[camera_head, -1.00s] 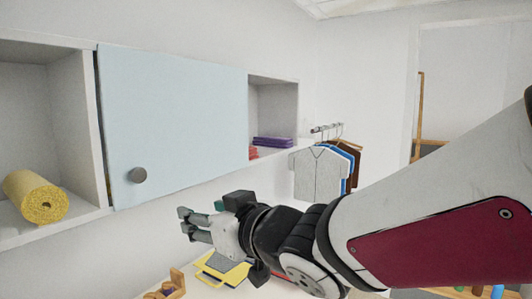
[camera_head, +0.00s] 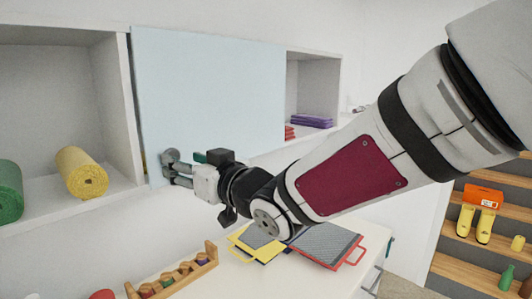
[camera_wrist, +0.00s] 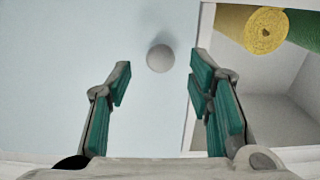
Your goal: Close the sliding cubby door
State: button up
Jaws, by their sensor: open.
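The pale blue sliding door (camera_head: 210,90) covers the middle of the white wall cubby, with open compartments on both sides. Its round grey knob (camera_wrist: 160,58) shows in the wrist view, ahead of and between my spread fingers. In the head view the knob is at the door's lower left, mostly merged with my fingertips. My gripper (camera_head: 168,168) is open at the door's lower left corner; it also shows in the wrist view (camera_wrist: 160,85). I cannot tell whether a finger touches the door or knob.
The left compartment holds a yellow roll (camera_head: 82,173) and a green roll (camera_head: 8,190). The right one holds purple folded cloths (camera_head: 312,120). Below, a table carries a wooden rack (camera_head: 175,272) and yellow and red trays (camera_head: 325,245). Shelves (camera_head: 485,245) stand at right.

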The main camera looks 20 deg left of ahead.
jog(key=shift+p+x, duration=0.3)
jog(key=shift+x, duration=1.85)
grip_shut()
